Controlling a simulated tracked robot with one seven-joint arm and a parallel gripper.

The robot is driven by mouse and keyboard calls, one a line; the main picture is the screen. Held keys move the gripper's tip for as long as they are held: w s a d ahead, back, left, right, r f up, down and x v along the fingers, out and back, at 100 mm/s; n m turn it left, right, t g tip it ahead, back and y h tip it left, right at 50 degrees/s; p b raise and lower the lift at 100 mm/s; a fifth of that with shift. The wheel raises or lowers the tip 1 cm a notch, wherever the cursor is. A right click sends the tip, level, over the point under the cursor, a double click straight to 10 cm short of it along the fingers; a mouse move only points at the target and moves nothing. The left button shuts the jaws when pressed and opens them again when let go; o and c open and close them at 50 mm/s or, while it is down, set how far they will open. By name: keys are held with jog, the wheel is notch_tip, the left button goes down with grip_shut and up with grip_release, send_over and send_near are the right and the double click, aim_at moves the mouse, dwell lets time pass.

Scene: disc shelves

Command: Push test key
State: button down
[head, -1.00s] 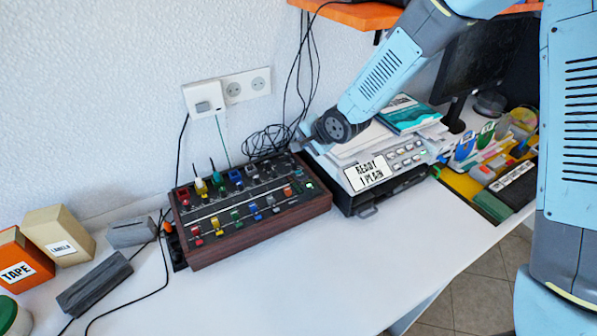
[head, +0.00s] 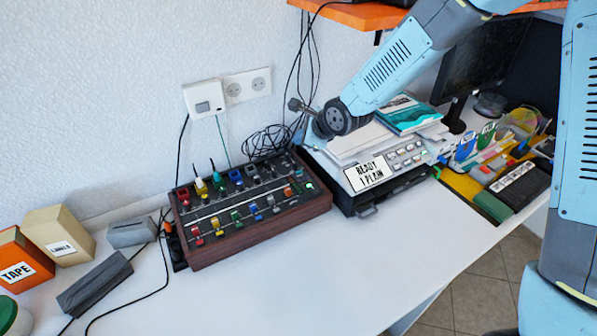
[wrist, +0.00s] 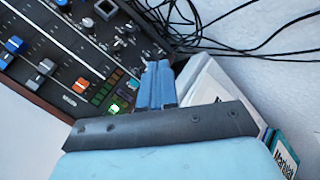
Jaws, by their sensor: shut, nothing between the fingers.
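No key that I can read is labelled test. A white box (head: 203,98) with a small grey key (head: 203,107) is plugged in at the wall socket. The dark mixer (head: 250,207) with coloured faders has a lit green key (head: 309,186) at its right end, also in the wrist view (wrist: 118,108). The printer (head: 365,160) has several grey keys (head: 405,156) beside a "READY 1 PLAIN" display. My gripper (head: 292,104) points left toward the wall, above the gap between mixer and printer, apart from all of them. Its fingers (wrist: 158,86) are shut and empty.
Black cables (head: 268,141) hang and coil on the wall side behind the mixer. Papers and a teal manual (head: 408,113) lie on the printer. An orange shelf (head: 350,14) is overhead. The white desk (head: 300,275) in front is clear.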

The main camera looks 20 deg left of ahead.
jog(key=shift+f, duration=4.4)
jog(key=shift+f, duration=0.75)
jog(key=shift+r, duration=0.85)
jog(key=shift+r, duration=0.1)
jog(key=shift+r, duration=2.4)
